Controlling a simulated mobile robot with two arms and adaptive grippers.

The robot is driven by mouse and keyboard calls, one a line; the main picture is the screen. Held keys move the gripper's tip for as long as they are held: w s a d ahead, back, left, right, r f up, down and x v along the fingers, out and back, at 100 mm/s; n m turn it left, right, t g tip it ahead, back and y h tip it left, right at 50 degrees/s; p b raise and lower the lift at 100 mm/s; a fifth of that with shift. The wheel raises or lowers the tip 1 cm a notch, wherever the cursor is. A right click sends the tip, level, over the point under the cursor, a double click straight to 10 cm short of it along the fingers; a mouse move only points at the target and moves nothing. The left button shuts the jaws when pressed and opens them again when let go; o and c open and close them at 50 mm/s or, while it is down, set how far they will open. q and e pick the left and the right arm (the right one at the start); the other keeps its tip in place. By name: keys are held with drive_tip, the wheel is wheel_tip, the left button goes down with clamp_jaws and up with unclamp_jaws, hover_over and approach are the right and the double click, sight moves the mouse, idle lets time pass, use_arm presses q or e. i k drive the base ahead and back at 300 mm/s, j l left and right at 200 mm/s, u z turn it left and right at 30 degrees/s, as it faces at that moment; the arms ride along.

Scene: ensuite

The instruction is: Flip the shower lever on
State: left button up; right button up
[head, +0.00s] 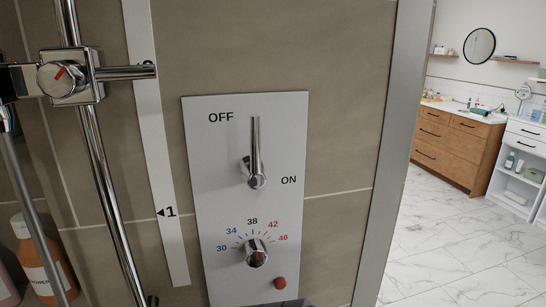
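The shower lever (255,145) is a slim chrome handle on a light grey wall panel (205,180). It points straight up from its round pivot. The word OFF is at its upper left, and ON is to the right of the pivot. Neither of my grippers can be made out. A small greyish shape shows at the bottom edge below the panel, too cut off to identify.
Below the lever are a temperature dial (256,253) and a red button (280,283). A chrome shower rail (105,190) with a bracket (72,78) stands left, near an orange bottle (45,262). A metal frame edge (395,150) borders the wall; open marble floor (450,245) lies beyond.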

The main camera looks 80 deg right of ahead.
sight(251, 169)
drive_tip(key=z, duration=2.4)
drive_tip(key=k+j+z, duration=0.1)
